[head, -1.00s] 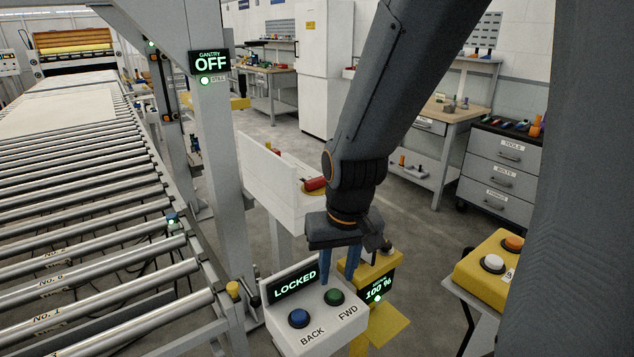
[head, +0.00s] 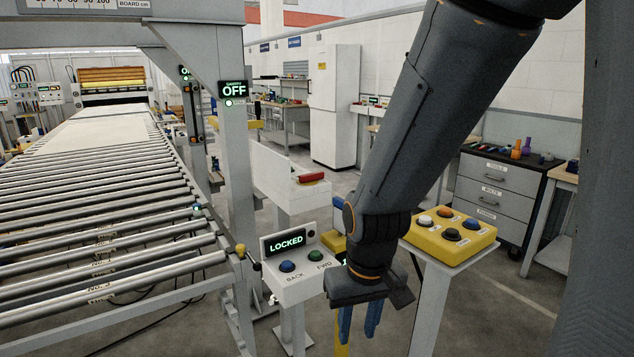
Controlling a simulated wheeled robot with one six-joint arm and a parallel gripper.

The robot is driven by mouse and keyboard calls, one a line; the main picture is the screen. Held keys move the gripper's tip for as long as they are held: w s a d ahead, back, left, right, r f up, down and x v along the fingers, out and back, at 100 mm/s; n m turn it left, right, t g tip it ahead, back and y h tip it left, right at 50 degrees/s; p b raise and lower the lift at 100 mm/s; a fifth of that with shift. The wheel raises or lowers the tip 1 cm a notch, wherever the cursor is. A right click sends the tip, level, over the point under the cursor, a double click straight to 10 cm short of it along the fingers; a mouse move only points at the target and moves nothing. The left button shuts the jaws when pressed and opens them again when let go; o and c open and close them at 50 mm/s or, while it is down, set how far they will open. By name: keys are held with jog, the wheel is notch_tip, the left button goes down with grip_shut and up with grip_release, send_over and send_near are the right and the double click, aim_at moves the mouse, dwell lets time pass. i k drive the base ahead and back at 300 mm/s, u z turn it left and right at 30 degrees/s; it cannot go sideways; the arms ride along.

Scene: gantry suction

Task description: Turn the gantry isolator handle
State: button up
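The gantry sign (head: 234,90) on the grey post reads OFF. My gripper (head: 359,322) points down with its two blue fingers apart and nothing visible between them. It is lower, nearer and to the right of the red handle, clear of it.
A white button box (head: 292,266) reading LOCKED, with BACK and FWD buttons, stands left of my gripper. A yellow button box (head: 450,238) on a stand is at right. The roller conveyor (head: 110,200) fills the left. Floor (head: 500,310) at lower right is open.

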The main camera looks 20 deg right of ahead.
aim_at(305, 177)
jog(key=z, duration=0.15)
jog(key=i, duration=1.7)
